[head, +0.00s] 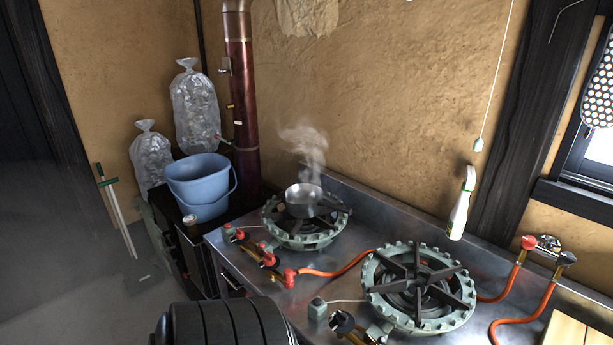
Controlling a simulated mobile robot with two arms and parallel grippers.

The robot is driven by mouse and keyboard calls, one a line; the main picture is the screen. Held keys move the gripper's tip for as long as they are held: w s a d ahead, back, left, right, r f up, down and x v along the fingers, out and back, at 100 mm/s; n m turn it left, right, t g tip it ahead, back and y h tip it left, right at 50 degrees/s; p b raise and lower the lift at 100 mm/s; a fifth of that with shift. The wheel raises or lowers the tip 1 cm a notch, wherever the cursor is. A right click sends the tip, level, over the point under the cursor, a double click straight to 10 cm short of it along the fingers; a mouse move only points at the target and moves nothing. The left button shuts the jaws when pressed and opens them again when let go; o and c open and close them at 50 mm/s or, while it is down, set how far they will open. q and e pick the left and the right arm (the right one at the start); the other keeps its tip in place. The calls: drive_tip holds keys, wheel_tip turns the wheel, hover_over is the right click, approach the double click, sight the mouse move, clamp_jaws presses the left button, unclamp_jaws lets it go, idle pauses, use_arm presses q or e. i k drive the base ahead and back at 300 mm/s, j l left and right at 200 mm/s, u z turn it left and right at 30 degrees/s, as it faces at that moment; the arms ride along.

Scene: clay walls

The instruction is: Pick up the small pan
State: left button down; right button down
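The small pan (303,203) is a grey metal pan standing upright on the left gas burner (278,229). Steam rises from it. A dark handle seems to point to the right, but it is hard to tell apart from the burner's dark grate. Neither of my grippers shows in the head view, and nothing is seen touching the pan.
A second burner (421,290) stands empty at right, with an orange hose (335,272) between the two. A spray bottle (460,205) is by the wall. A blue bucket (200,185) stands left of the steel counter (262,262). A ribbed black object (225,325) fills the bottom edge.

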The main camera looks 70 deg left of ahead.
sight(305, 211)
drive_tip(key=u, duration=2.2)
drive_tip(key=i+j+u, duration=0.1)
drive_tip(key=i+u, duration=0.15)
drive_tip(key=i+j+u, duration=0.1)
drive_tip(key=u, duration=0.15)
drive_tip(key=i, duration=0.1)
